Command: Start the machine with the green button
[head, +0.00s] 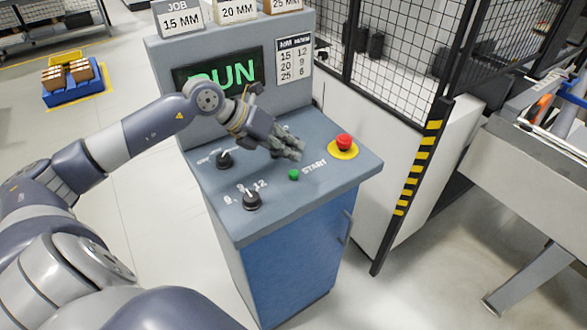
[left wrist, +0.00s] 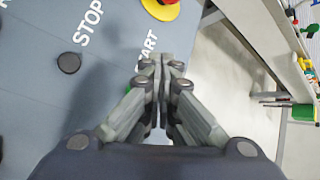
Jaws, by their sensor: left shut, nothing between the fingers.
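The green button (head: 294,174) sits on the sloped top of the grey control console (head: 320,195), beside the word START. My left gripper (head: 298,154) is shut and empty, with its fingertips just above and behind the button in the head view. In the left wrist view the shut fingertips (left wrist: 162,68) point at the panel near the START lettering, and the fingers hide most of the green button (left wrist: 128,92). I cannot tell whether they touch the panel. The screen (head: 215,76) shows green letters reading RUN, partly covered by my arm. My right gripper is not in view.
A red emergency knob (head: 344,142) on a yellow base stands right of the button. Two black selector knobs (head: 224,160) (head: 251,200) are to the left. A black button (left wrist: 68,63) lies by STOP. A mesh fence (head: 400,50) with a striped post stands right of the console.

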